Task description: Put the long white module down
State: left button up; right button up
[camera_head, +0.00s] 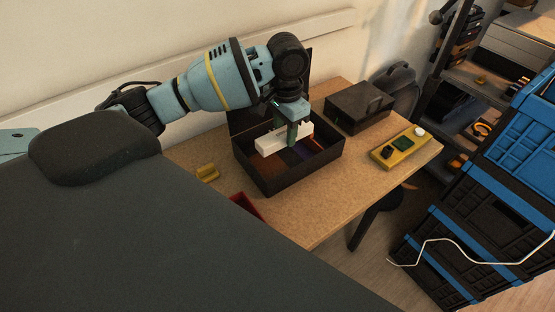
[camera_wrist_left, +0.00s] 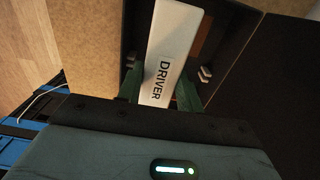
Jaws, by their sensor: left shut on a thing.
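The long white module (camera_head: 272,143) is held by my left gripper (camera_head: 292,138) over the open black box (camera_head: 268,186) on the wooden table. In the left wrist view the white module (camera_wrist_left: 172,45) bears the word DRIVER and sits between the two green fingers of my left gripper (camera_wrist_left: 160,88). The fingers are shut on it. Whether the module touches anything inside the box cannot be told. My right gripper is not in view.
The wooden table (camera_head: 310,215) also bears a closed black case (camera_head: 358,106), a yellow board with parts (camera_head: 400,148), a small yellow piece (camera_head: 207,173) and a red item (camera_head: 246,205). Blue and black crates (camera_head: 490,190) stand at the right. The table's front right is clear.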

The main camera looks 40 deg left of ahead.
pick_arm(q)
send_over(284, 167)
notch_tip(284, 167, down, 5)
jog(key=shift+r, duration=0.2)
jog(key=shift+f+b, duration=0.45)
jog(key=shift+f, duration=2.3)
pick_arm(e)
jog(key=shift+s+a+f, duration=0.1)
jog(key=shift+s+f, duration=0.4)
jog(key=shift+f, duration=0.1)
pick_arm(q)
jog(key=o, duration=1)
jog(key=shift+f, duration=0.1)
jog(key=shift+o, duration=0.2)
